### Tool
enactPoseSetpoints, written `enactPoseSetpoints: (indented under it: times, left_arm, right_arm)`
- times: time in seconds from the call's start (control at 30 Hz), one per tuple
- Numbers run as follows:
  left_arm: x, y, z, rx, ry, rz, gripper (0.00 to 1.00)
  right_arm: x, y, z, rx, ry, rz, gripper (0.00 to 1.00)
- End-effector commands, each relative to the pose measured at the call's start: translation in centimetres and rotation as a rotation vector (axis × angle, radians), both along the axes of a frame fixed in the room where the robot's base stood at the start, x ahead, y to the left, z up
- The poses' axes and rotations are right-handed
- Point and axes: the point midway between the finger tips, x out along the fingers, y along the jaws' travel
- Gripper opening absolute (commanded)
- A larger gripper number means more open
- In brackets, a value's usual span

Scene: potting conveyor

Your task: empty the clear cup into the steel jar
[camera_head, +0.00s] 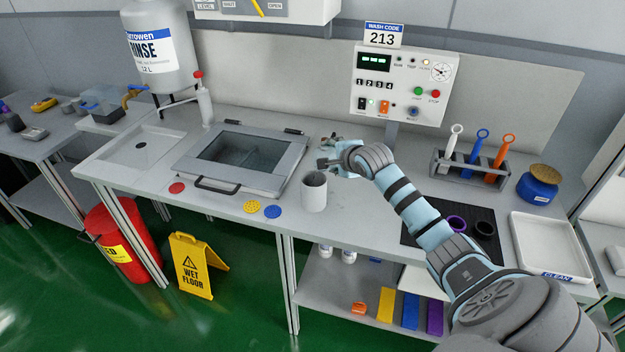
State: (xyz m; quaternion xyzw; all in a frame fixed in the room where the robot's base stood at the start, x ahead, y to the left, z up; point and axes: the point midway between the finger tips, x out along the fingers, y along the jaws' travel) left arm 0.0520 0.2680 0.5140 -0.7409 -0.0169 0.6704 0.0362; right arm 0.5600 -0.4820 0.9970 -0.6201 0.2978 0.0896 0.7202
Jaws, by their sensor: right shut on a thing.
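A light grey cylinder, which I take for the steel jar (313,196), stands upright near the front edge of the bench, its open top dark inside. My right gripper (326,163) is just behind and above the jar's rim, to its upper right. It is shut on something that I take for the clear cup. The cup's outline, tilt and contents are too small and see-through to make out. My left gripper is not in view.
A lidded basin with a handle (205,184) is left of the jar. Red, yellow and blue discs (272,211) lie by the front edge. A brush rack (470,178), a dark mat (425,234) and a white tray (545,240) are to the right. A control panel (398,88) stands behind.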

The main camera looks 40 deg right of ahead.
Motion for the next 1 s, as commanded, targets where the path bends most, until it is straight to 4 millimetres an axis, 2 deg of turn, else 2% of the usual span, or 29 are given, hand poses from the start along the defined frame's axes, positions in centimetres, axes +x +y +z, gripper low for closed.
enactPoseSetpoints:
  times: [0.57, 1.0]
  left_arm:
    - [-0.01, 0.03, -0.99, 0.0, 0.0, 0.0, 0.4]
    - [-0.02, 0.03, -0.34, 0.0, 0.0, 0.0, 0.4]
  right_arm:
    - [-0.65, -0.13, 0.24, -0.069, 0.0, -0.013, 0.19]
    - [-0.51, 0.02, 0.66, -0.121, -0.002, -0.01, 0.19]
